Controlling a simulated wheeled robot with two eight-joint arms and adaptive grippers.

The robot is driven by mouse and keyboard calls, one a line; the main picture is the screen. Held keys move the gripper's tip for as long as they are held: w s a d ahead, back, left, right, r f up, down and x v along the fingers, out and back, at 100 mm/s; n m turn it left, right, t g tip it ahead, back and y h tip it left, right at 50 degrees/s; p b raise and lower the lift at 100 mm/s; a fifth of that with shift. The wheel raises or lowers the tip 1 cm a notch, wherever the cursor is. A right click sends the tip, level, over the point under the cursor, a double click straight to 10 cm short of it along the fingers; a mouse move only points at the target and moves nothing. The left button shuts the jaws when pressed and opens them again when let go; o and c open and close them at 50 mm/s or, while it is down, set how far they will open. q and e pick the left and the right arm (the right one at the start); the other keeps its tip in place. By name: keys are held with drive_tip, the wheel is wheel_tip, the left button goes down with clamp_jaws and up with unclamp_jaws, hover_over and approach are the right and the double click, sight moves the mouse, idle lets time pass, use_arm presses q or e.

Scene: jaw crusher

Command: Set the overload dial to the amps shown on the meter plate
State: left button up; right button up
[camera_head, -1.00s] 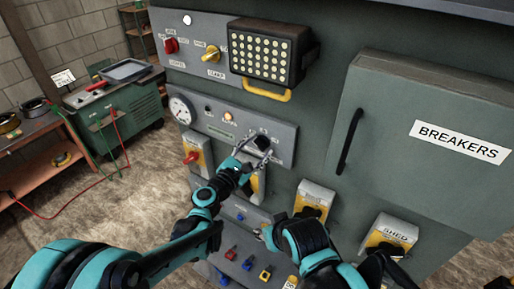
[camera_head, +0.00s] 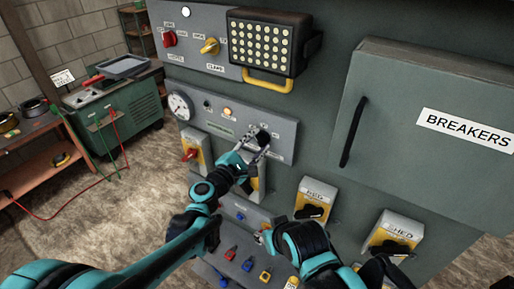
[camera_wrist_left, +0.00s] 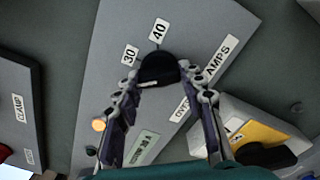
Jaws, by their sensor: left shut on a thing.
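The overload dial is a black knob (camera_wrist_left: 160,68) on a grey panel (camera_head: 283,137), with 30 and 40 labels above it and an AMPS label (camera_wrist_left: 222,54) beside it in the left wrist view. My left gripper (camera_head: 262,148) is at the knob, its two fingers (camera_wrist_left: 160,85) on either side of it, shut on it. The fingers partly cover the knob, and its pointer mark cannot be made out. A pale green plate (camera_wrist_left: 143,148) lies below on the panel; its text is too small to read surely. A round white meter (camera_head: 181,106) sits at the panel's left.
A lit orange lamp (camera_head: 228,111) is on the same panel. A yellow-handled light box (camera_head: 262,45) juts out above. A BREAKERS cabinet (camera_head: 425,125) juts out at right. My right gripper (camera_head: 266,237) is low, near small coloured plugs (camera_head: 248,264).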

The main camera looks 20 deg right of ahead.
use_arm(q)
drive_tip(key=m+b, duration=0.2)
drive_tip(key=m, duration=0.1)
drive_tip(key=shift+f+m, duration=0.1)
drive_tip(key=shift+m, duration=0.3)
drive_tip(key=shift+m+b, duration=0.7)
drive_tip(key=shift+m, duration=1.1)
drive_tip(key=o, duration=1.2)
drive_tip(key=shift+c, duration=0.2)
drive_tip(key=v, duration=1.2)
